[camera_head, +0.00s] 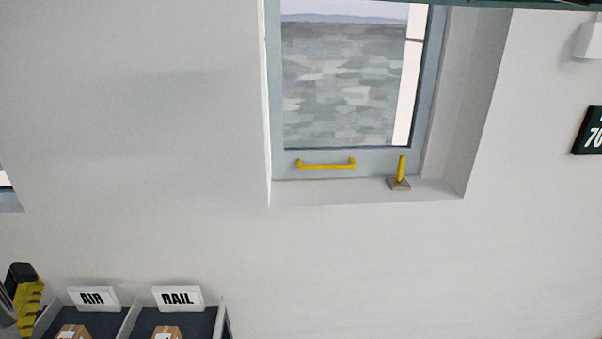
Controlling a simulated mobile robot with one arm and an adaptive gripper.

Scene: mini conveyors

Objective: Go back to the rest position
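My gripper does not show in the head view, so its state and place are hidden. No clear part of my arm can be made out. The view is mostly a pale wall (140,140) with a window (350,85) in it. Two bays stand at the bottom left, one under an AIR sign (92,298) and one under a RAIL sign (178,298). A brown box (73,332) is partly in view in the AIR bay. Another brown box (167,333) is partly in view in the RAIL bay. Both are cut off by the lower edge.
The window has a yellow handle (326,164) and a yellow lever (401,170) at its sill. A yellow and black object (28,295) stands left of the AIR bay. A dark sign (588,131) hangs at the right edge. The floor is out of view.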

